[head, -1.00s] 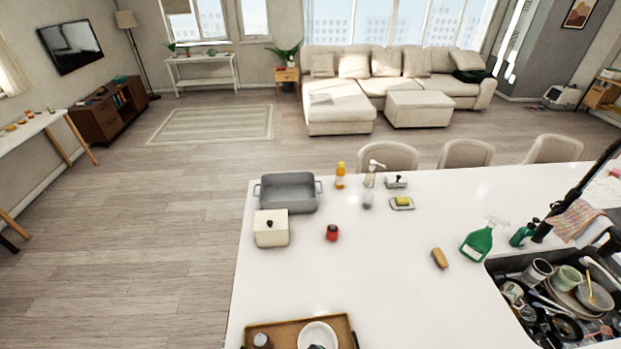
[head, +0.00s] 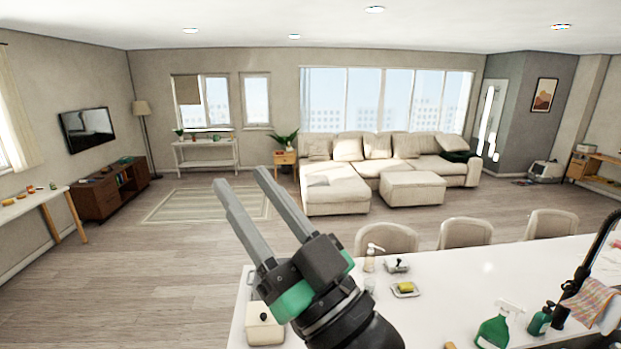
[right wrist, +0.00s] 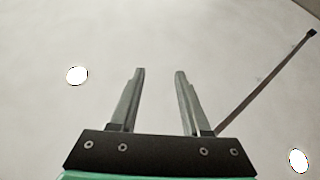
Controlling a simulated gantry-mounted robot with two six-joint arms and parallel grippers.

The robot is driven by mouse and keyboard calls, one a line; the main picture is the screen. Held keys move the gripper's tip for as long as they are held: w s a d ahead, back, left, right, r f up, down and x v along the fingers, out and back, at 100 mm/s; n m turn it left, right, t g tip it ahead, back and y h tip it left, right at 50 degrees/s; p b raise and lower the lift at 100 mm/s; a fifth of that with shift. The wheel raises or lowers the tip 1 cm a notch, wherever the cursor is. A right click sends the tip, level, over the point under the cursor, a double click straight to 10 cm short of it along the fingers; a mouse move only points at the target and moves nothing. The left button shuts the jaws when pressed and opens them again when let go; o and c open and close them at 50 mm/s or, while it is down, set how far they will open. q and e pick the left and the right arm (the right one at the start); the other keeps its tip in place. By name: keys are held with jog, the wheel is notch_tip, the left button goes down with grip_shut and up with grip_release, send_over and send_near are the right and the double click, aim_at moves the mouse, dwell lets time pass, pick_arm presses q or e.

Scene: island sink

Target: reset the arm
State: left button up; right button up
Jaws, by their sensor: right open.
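My right gripper (head: 240,185) is raised in the middle of the head view, above the island counter's left part, pointing up and to the left. Its two grey fingers are apart with nothing between them. In the right wrist view the open fingers (right wrist: 160,75) point at the pale ceiling, and the gap between them is empty. My left gripper is not in the head view.
Below is the white island counter (head: 450,285) with a cream lidded box (head: 264,325), a soap pump (head: 370,258), a yellow sponge (head: 405,287) and a green spray bottle (head: 494,328). Stools (head: 466,232) line its far side. Open floor lies at left.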

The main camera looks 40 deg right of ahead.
jog(key=s+r+t, duration=0.3)
jog(key=s+r, duration=0.2)
jog(key=s, duration=0.3)
jog(key=shift+s+d+r, duration=0.3)
jog(key=shift+d+r, duration=0.1)
dwell(0.4)
